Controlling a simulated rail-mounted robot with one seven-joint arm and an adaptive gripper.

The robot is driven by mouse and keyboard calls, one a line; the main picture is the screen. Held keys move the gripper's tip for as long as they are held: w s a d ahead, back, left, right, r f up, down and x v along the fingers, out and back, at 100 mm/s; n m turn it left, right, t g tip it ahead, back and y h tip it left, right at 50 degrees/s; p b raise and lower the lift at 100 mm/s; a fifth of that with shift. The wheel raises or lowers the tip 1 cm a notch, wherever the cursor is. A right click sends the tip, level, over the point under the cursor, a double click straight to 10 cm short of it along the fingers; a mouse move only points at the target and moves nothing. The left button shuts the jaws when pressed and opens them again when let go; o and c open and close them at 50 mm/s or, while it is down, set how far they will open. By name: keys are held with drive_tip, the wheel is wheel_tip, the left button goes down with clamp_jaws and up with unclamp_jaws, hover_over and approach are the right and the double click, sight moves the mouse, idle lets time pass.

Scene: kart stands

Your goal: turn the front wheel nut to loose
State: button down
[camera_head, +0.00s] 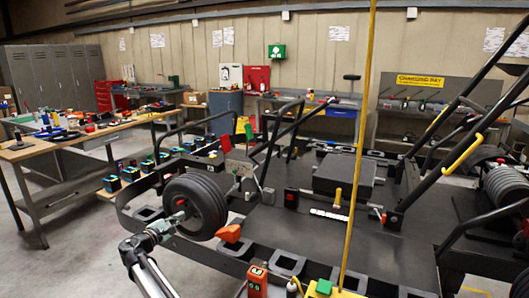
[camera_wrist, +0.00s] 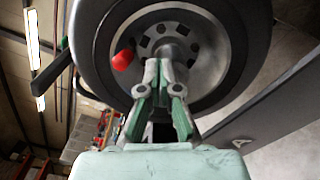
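The kart's front wheel (camera_head: 205,195) has a black tyre and faces my arm at the left front of the kart. In the wrist view the wheel (camera_wrist: 245,45) fills the top, with a grey rim. The wheel nut (camera_wrist: 173,50) is at the hub centre, partly hidden behind my fingertips. My gripper (camera_wrist: 164,72) is right at the hub, in line with the nut. Its green and grey fingers come close together at the tips; I cannot tell whether they clasp the nut. In the head view my gripper (camera_head: 180,219) reaches the wheel's outer face from the lower left.
A red knob (camera_wrist: 123,60) sits left of the hub in the wrist view. The kart frame (camera_head: 280,220) spreads right of the wheel, with a yellow upright pole (camera_head: 357,150). A workbench (camera_head: 80,140) with tools stands at the left. Clear floor (camera_head: 80,245) lies at lower left.

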drive_tip(key=shift+r, duration=0.1)
idle(0.3)
drive_tip(key=v, duration=0.6)
drive_tip(key=shift+d+r+b, duration=0.15)
drive_tip(key=shift+r+b, duration=0.05)
drive_tip(key=shift+b, duration=0.1)
drive_tip(key=shift+r, duration=0.1)
